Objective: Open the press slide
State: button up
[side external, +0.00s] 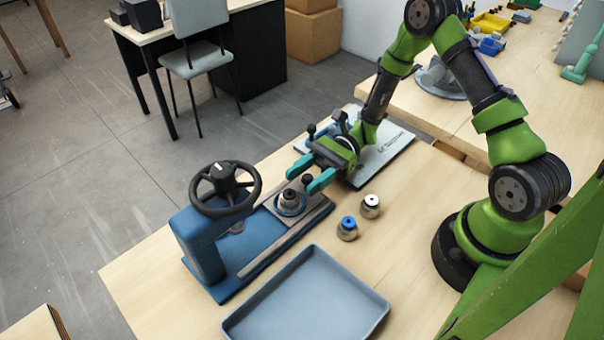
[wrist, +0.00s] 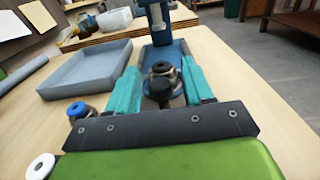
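The blue press (side external: 200,240) stands at the left of the table with a black handwheel (side external: 225,188) on top. Its slide (side external: 318,212) sticks out toward my arm and carries a round metal die part (side external: 290,203). A black knob (side external: 307,180) stands at the slide's near end; the wrist view also shows the knob (wrist: 160,90). My gripper (side external: 301,183) has two teal fingers, spread apart. In the wrist view the fingers (wrist: 161,68) lie on either side of the knob, with gaps visible. I see no contact.
Two small metal cylinders, one blue-topped (side external: 348,229) and one pale-topped (side external: 371,206), stand right of the slide. A grey-blue tray (side external: 310,300) lies at the front. A pale lettered board (side external: 390,150) lies behind my gripper. Bare table lies around the tray.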

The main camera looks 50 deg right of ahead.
jog(key=r, duration=0.3)
jog(key=shift+s+d+r, duration=0.2)
jog(key=shift+s+r, duration=0.15)
jog(key=shift+s, duration=0.05)
jog(key=s+d, duration=0.2)
jog(key=s, duration=0.5)
jog(key=s+d+r, duration=0.1)
jog(key=s+d, duration=0.1)
jog(key=s, duration=0.5)
jog(key=shift+s+d, duration=0.2)
jog(key=shift+d, duration=0.15)
jog(key=shift+r, duration=0.1)
